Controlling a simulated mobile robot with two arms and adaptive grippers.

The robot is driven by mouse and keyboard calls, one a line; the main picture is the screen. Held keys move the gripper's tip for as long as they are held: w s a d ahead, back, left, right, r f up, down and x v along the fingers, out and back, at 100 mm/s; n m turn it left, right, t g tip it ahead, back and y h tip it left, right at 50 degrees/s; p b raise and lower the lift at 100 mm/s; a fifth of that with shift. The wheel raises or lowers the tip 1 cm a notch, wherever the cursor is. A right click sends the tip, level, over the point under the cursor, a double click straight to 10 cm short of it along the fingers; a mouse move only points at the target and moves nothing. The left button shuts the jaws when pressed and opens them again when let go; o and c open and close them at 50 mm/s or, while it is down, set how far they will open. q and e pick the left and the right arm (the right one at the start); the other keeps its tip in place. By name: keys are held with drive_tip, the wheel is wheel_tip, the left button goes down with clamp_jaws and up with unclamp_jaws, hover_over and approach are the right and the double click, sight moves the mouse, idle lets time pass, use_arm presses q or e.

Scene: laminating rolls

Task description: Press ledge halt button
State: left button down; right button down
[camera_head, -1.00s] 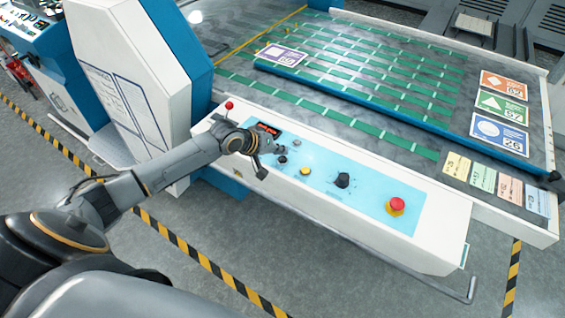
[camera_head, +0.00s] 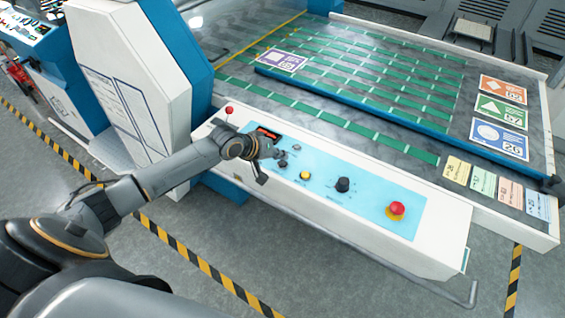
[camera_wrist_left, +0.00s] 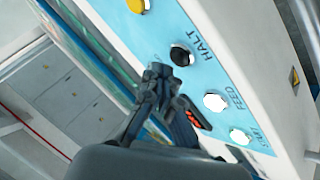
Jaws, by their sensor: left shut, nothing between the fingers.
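The halt button is a round black button (camera_wrist_left: 181,55) beside the printed word HALT on the light blue panel (camera_wrist_left: 228,75) in the left wrist view. In the head view, a small dark button (camera_head: 282,163) beside my gripper appears to be the same one. My left gripper (camera_head: 275,156) is shut and empty over the left part of the panel. In the left wrist view its closed fingertips (camera_wrist_left: 160,74) appear just below and left of the black button. Whether they touch it cannot be told. My right gripper is not in view.
A yellow button (camera_head: 305,174), a black knob (camera_head: 343,185) and a red mushroom button (camera_head: 397,209) sit farther right on the panel. Behind is the green-striped bed (camera_head: 350,90) with cards. A handrail (camera_head: 440,292) runs below.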

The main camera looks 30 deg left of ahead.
sight(280, 164)
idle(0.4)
use_arm(q)
drive_tip(key=shift+f, duration=0.85)
idle(0.8)
drive_tip(key=shift+r+p, duration=0.85)
drive_tip(key=shift+p, duration=0.1)
wheel_tip(280, 164, up, 5)
drive_tip(key=p, duration=0.5)
drive_tip(key=shift+r, duration=0.1)
